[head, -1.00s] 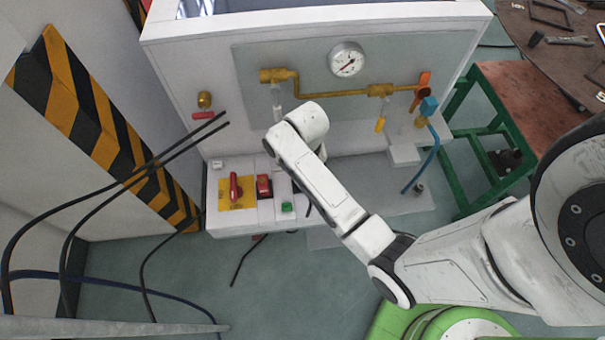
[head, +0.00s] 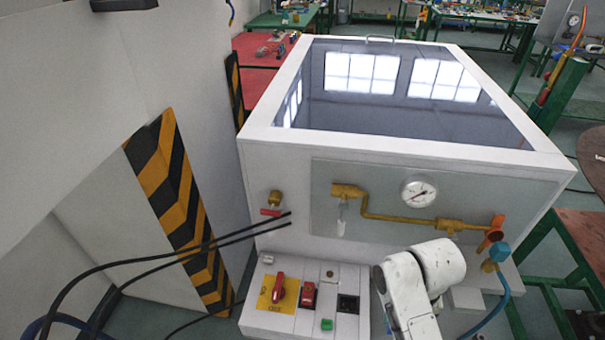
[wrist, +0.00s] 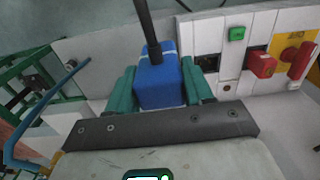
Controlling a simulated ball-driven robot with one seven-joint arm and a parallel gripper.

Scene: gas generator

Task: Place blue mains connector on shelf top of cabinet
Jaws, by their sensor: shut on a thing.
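The blue mains connector (wrist: 158,82), with a black cable rising from its end, is between the teal fingers of my gripper (wrist: 158,88) in the wrist view. The fingers are shut on its sides. In the head view my white wrist hides the fingers and the connector. The white cabinet (head: 400,165) has a dark, reflective top panel (head: 390,95) inside a white rim. Its front carries a switch panel (head: 300,325) at the bottom. My wrist is in front of the cabinet, low and right of this panel, well below the top.
A black socket (head: 348,303) on the switch panel stands empty. A red rotary switch (head: 279,289), red switch (head: 308,294) and green button (head: 326,324) are beside it. Brass pipework (head: 390,218) and a gauge (head: 419,193) stick out from the front. Black cables (head: 180,255) cross the left. The top is clear.

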